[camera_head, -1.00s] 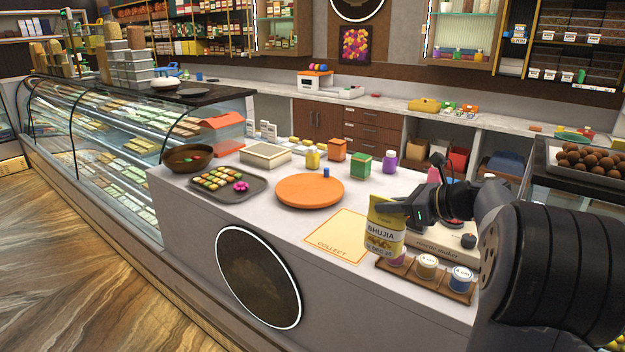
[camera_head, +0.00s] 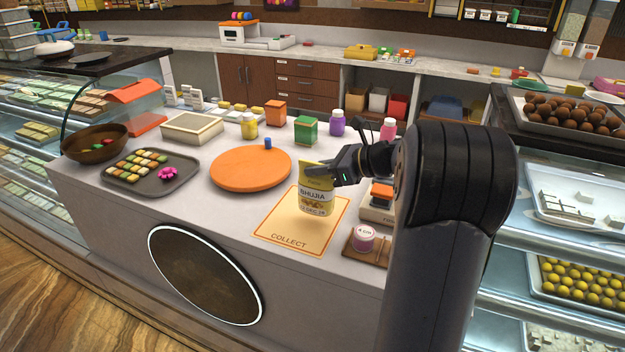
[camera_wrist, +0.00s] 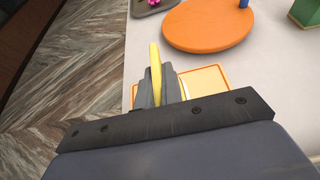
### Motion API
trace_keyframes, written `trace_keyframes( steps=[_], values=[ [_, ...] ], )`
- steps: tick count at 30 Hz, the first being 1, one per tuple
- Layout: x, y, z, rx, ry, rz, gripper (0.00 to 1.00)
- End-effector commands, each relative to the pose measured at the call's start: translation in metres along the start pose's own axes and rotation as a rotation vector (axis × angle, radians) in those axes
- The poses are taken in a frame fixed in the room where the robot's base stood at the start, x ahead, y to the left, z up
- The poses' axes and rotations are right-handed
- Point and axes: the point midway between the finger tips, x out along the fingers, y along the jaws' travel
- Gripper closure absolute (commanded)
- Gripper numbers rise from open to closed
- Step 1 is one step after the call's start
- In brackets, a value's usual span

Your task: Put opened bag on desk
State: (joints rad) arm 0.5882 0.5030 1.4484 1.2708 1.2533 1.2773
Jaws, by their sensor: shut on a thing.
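A yellow bag (camera_head: 314,190) with a white label reading BHUJIA hangs upright from my gripper (camera_head: 338,170). My gripper is shut on the bag near its top right edge. In the head view the bag overlaps the orange-bordered COLLECT mat (camera_head: 275,237) on the light desk (camera_head: 130,222); whether it touches the mat is hard to tell. In the wrist view the bag (camera_wrist: 155,75) shows edge-on between the fingers (camera_wrist: 160,92), with part of the mat (camera_wrist: 210,80) behind it. Whether the bag's top is open cannot be made out.
An orange round board (camera_head: 240,172) lies behind the mat. A grey tray of sweets (camera_head: 120,186) sits to its left. A wooden rack with a labelled jar (camera_head: 364,238) stands right of the mat. Coloured boxes and jars line the desk's back.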

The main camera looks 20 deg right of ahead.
Motion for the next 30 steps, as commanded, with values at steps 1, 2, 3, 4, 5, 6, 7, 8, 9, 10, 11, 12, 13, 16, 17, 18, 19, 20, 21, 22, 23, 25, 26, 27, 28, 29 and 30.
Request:
trace_keyframes(
  steps=[1,2,3,4,5,6,7,8,9,10,11,12,13,16,17,18,19,20,21,22,23,25,26,27,28,29,30],
  values=[
    [0.004,0.0,-0.009,0.006,0.001,0.002,1.0],
    [0.006,0.001,-0.014,0.005,0.001,0.002,1.0],
    [0.008,0.001,-0.021,0.006,0.001,0.003,1.0],
    [0.01,0.0,-0.025,0.005,0.001,0.003,1.0],
    [0.011,0.0,-0.028,0.004,0.001,0.002,1.0],
    [0.013,0.0,-0.032,0.004,0.0,0.002,1.0],
    [0.014,0.0,-0.034,0.002,0.0,0.001,1.0],
    [0.014,0.0,-0.035,0.002,0.0,0.001,1.0],
    [0.015,0.0,-0.036,0.002,0.0,0.0,1.0],
    [0.015,0.0,-0.036,0.001,0.0,0.0,1.0],
    [0.015,0.0,-0.036,0.001,0.0,0.0,1.0],
    [0.015,0.0,-0.036,0.0,0.0,0.0,1.0],
    [0.015,0.0,-0.036,0.0,0.0,0.0,1.0],
    [0.015,0.0,-0.036,0.0,0.0,0.0,1.0],
    [0.015,0.0,-0.037,0.001,0.0,0.0,1.0],
    [0.015,0.0,-0.038,0.001,0.0,0.001,1.0],
    [0.016,0.0,-0.039,0.001,0.0,0.001,1.0],
    [0.016,0.0,-0.039,0.001,0.001,0.001,0.92],
    [0.016,0.0,-0.039,0.001,0.001,0.001,0.89],
    [0.016,0.0,-0.039,0.001,0.001,0.001,0.86],
    [0.016,0.0,-0.039,0.001,0.001,0.001,0.84],
    [0.016,0.0,-0.039,0.001,0.001,0.001,0.78],
    [0.016,0.0,-0.039,0.001,0.001,0.001,0.76],
    [0.016,0.0,-0.039,0.001,0.001,0.001,0.73],
    [0.016,0.0,-0.039,0.001,0.001,0.001,0.71],
    [0.016,0.0,-0.039,0.001,0.001,0.001,0.71],
    [0.016,0.0,-0.039,0.001,0.001,0.001,0.71]
  ],
)
